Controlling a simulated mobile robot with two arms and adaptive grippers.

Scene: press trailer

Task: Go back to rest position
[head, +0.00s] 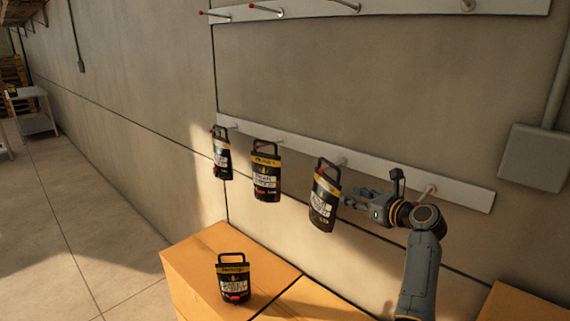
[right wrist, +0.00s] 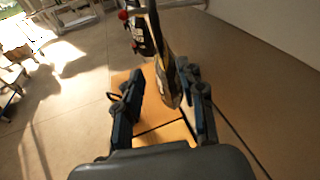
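My right gripper (head: 348,197) reaches in from the right, level with the black handheld device (head: 323,203) that hangs at a tilt by its handle from the lower peg rail (head: 390,178). In the right wrist view my gripper's fingers (right wrist: 160,78) stand apart, with the device's dark edge (right wrist: 168,82) between or just beyond their tips, nearer the right finger. I cannot tell whether they touch. Two similar devices hang further left, one in the middle (head: 266,177) and one at the left (head: 221,158). My left gripper is not in view.
Another such device (head: 233,280) stands upright on a cardboard box (head: 190,262) below the rail. An upper peg rail (head: 420,8) has bare pegs. A grey wall box (head: 535,158) is at the right. The floor (head: 70,215) at left is open, with a table (head: 32,122) far back.

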